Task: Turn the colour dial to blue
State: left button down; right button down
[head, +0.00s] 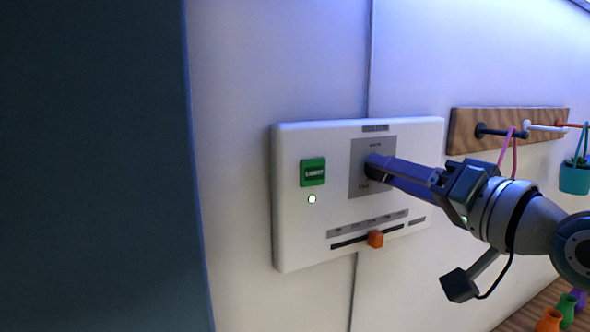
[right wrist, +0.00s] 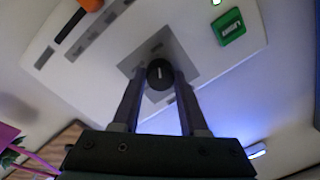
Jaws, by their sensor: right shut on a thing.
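The colour dial (head: 372,162) is a small dark round knob on a grey square plate of a white wall panel (head: 295,235). In the right wrist view the dial (right wrist: 160,73) shows a short white mark on its face. My right gripper (head: 382,168) is shut on the dial, with one finger on each side of it. In the head view the fingers partly hide the dial and plate, and the small labels there are too small to read. My left gripper is not in view.
The panel also has a green switch (head: 313,172), a lit indicator (head: 312,198) and an orange slider (head: 376,239). A wooden peg rail (head: 465,128) with a hanging teal pot (head: 574,178) is at right. The light on the upper wall is blue-violet.

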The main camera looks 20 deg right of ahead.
jog(key=shift+c, duration=2.2)
grip_release()
jog(key=s+d+b, duration=0.1)
jog(key=s+b, duration=0.4)
jog(key=s, duration=0.5)
jog(key=shift+w+d+f, duration=0.1)
